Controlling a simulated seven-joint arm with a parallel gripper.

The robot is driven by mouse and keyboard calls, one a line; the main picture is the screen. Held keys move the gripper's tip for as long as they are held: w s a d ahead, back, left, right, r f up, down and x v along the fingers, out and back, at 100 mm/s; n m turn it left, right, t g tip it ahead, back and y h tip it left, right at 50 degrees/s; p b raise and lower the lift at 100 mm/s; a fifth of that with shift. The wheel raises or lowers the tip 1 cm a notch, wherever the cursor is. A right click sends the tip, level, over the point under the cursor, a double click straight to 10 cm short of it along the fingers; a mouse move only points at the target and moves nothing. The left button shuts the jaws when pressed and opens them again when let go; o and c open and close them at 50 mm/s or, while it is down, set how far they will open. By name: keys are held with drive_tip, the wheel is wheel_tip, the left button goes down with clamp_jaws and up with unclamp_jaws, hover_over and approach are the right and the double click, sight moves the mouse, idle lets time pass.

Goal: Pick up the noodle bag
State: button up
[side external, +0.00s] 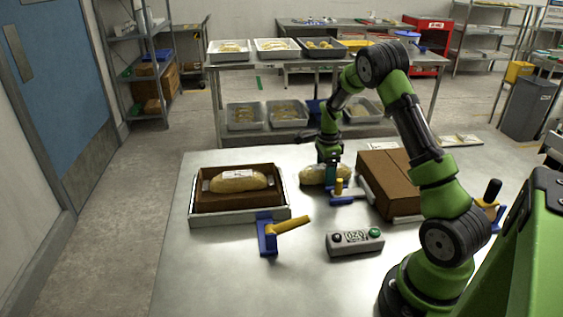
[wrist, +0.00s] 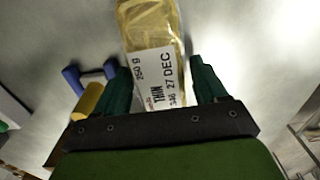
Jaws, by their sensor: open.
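A noodle bag (side external: 314,175) with yellow contents lies on the metal table, beside the closed brown box. My gripper (side external: 332,172) points down at it and hides part of it. In the wrist view the bag (wrist: 152,25) runs up from between the fingers, its white label reading "THIN" and "27 DEC". My gripper (wrist: 160,80) is open, one green finger on each side of the label, with a gap visible at least on the right. A second noodle bag (side external: 238,181) with a white label lies in an open brown box (side external: 232,204) at the left.
A blue clamp with a yellow handle (side external: 293,224) stands by the open box. Another blue clamp (side external: 346,196) stands close to my gripper. The brown box (side external: 386,181) is to the right. A grey button box (side external: 354,242) sits in front. The front left of the table is clear.

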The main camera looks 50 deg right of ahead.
drive_tip(key=shift+f, duration=0.1)
drive_tip(key=shift+c, duration=0.3)
drive_tip(key=c, duration=0.9)
drive_tip(key=shift+c, duration=0.2)
drive_tip(key=shift+r, duration=0.2)
